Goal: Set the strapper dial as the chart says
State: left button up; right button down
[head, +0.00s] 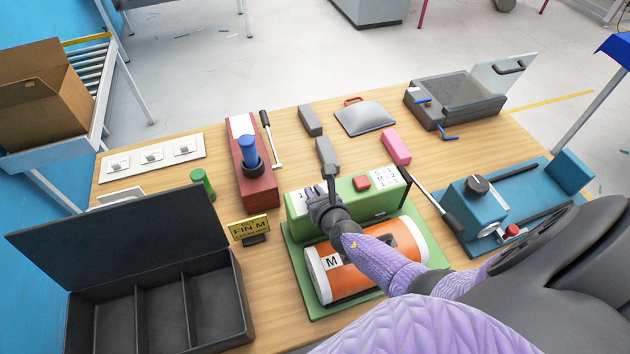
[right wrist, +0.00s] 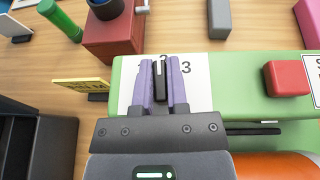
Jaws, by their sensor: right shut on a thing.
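The green strapper (head: 346,195) stands on the table with an orange roll marked M (head: 372,262) in front of it. In the right wrist view its black dial (right wrist: 160,82) sits on a white number plate (right wrist: 197,90). My left gripper is not in view.
A red button (head: 361,182) sits on the strapper right of the dial. A yellow sign reading FIN M (head: 249,228) stands to the left. An open black case (head: 190,312) fills the front left. A red block with blue handle (head: 250,165) and a blue device (head: 474,215) flank the strapper.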

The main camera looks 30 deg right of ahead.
jog(key=shift+m+h, duration=0.3)
dwell(0.4)
jog(key=c, duration=0.6)
grip_release()
jog(key=shift+c, duration=0.2)
jog(key=p+v, duration=0.4)
jog(key=v, duration=0.6)
jog(key=shift+p, duration=0.4)
